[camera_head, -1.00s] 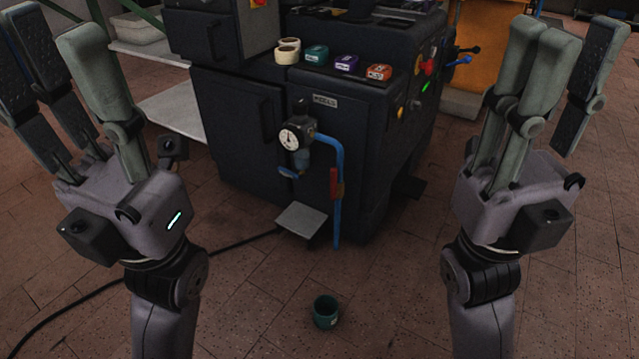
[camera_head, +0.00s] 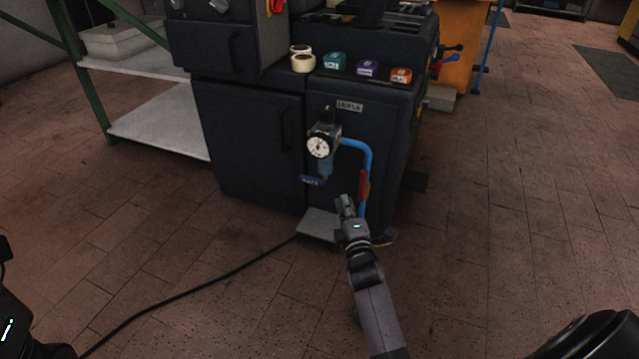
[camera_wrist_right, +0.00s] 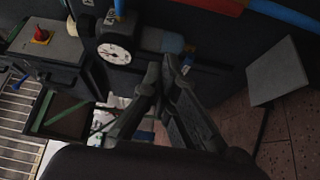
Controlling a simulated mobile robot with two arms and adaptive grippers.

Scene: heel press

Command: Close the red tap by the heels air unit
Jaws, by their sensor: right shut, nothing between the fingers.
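The red tap (camera_head: 364,186) sits on the blue pipe (camera_head: 367,157) at the front of the dark press, its handle roughly upright along the pipe. In the right wrist view the red handle (camera_wrist_right: 214,4) shows at the top edge, partly cut off. My right gripper (camera_head: 343,203) is shut and empty, just left of and below the tap in the head view; contact cannot be told. Its closed fingers (camera_wrist_right: 166,72) also show in the wrist view. The air unit with its round gauge (camera_head: 319,147) is above left of the tap. Only part of my left gripper (camera_head: 12,318) shows at the lower left; its fingers are hidden.
A grey plate (camera_head: 319,225) juts out low beside the pipe. A black cable (camera_head: 200,289) runs across the floor. A shelf (camera_head: 165,120) stands left. The floor at right is clear.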

